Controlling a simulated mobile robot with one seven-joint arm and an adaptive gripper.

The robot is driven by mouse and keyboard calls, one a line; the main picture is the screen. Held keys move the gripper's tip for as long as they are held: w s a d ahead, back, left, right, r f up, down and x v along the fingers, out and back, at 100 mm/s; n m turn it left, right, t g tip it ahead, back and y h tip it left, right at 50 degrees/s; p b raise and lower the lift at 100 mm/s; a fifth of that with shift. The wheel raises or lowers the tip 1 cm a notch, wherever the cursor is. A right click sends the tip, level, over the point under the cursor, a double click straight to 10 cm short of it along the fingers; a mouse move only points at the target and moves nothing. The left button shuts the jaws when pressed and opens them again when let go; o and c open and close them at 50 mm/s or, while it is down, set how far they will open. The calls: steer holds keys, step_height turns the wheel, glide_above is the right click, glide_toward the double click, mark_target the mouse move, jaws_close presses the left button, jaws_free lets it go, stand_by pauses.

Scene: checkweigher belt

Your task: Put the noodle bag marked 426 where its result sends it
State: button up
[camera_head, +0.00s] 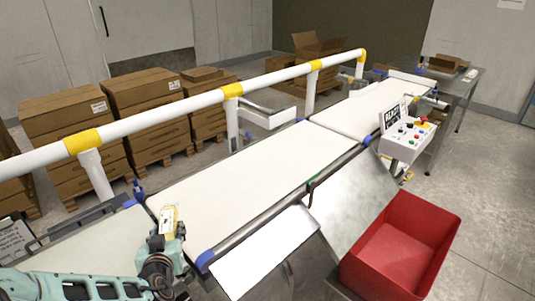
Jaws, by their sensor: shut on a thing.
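My gripper (170,236) is at the lower left, over the near end of the belt. It is shut on a small pale bag with yellow on it (168,216), which stands up from the fingers. The number on the bag is too small to read. The white checkweigher belt (262,165) runs from the lower left to the back right and looks bare. A control box (408,138) with a small dark screen (394,115) stands beside the belt; I cannot read the screen surely. An empty-looking red bin (400,245) stands at the lower right.
A metal chute (350,195) slopes from the belt's near side toward the red bin. A white plate (262,252) lies in front of the belt. A white rail with yellow bands (190,105) runs along the far side. Cartons on pallets (150,95) stand behind it. A steel table (462,80) stands at the back right.

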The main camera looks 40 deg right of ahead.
steer(key=s+d+r+m+g+h+p, duration=0.2)
steer(key=s+d+r+m+h+p, duration=0.1)
steer(key=s+d+r+p, duration=0.4)
steer(key=b, duration=1.5)
glide_above(198, 218)
steer(key=f, duration=0.8)
steer(key=shift+s+a+f, duration=0.15)
steer(key=shift+s+f, duration=0.15)
steer(key=shift+w+f+b, duration=0.2)
steer(key=shift+f+b, duration=0.6)
steer(key=shift+f, duration=0.15)
steer(key=shift+w+f+b, duration=0.15)
steer(key=shift+f+b, duration=0.65)
steer(key=shift+f, duration=0.15)
steer(key=shift+f, duration=0.1)
steer(key=o, duration=1.5)
